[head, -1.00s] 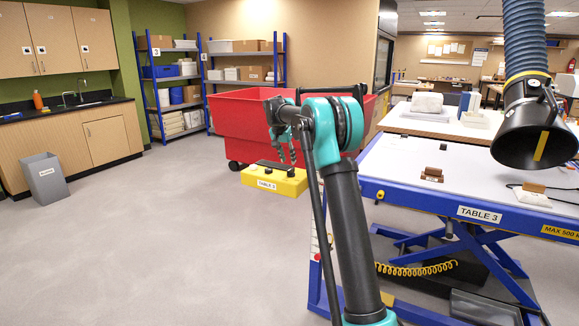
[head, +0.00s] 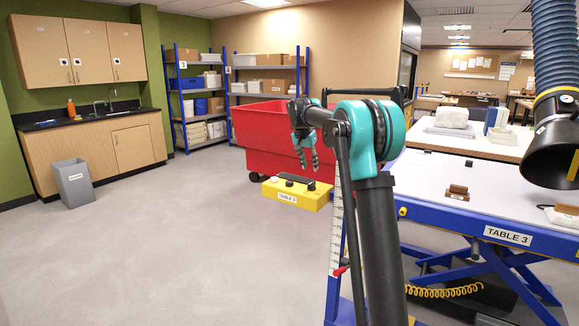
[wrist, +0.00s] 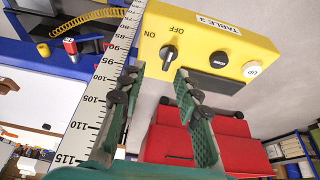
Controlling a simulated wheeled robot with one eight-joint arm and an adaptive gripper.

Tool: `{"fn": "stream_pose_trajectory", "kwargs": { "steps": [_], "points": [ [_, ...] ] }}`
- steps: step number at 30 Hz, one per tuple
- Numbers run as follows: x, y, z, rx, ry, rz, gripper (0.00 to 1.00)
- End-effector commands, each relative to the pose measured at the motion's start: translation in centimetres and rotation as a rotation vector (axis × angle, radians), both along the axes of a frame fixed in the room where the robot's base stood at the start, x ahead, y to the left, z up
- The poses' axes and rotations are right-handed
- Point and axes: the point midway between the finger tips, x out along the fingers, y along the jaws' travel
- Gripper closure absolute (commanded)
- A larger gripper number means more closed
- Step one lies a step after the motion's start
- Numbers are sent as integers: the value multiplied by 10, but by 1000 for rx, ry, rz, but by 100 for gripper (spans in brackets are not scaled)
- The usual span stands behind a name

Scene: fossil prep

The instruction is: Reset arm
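My gripper (head: 307,166) hangs from my folded arm in the head view, fingers pointing down. It appears in front of and above the yellow TABLE 3 control box (head: 297,196). In the wrist view, the two teal fingers of my gripper (wrist: 158,72) stand apart with nothing between them. The yellow box (wrist: 215,45) lies beyond the fingertips, with its ON/OFF knob, a black button and a white button visible. I see no contact between fingers and box. No object is held.
The blue lift table (head: 508,236) stands at right, with a black extraction hood (head: 555,150) over it. A vertical ruler (wrist: 100,100) is close beside the left finger. A red cart (head: 265,140) stands behind the box. Open floor (head: 170,260) lies at left; a grey bin (head: 74,184) stands there.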

Motion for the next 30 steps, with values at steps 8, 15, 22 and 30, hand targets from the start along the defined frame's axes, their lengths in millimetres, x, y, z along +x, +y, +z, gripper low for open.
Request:
{"fn": "stream_pose_trajectory", "kwargs": {
  "steps": [8,15,22,30],
  "points": [
    [-112,-31,-44,12,23,158,67],
    [-229,-50,-100,17,31,305,67],
    [-353,-60,-166,18,26,442,67],
    [-465,-61,-233,13,14,564,67]
  ]
}}
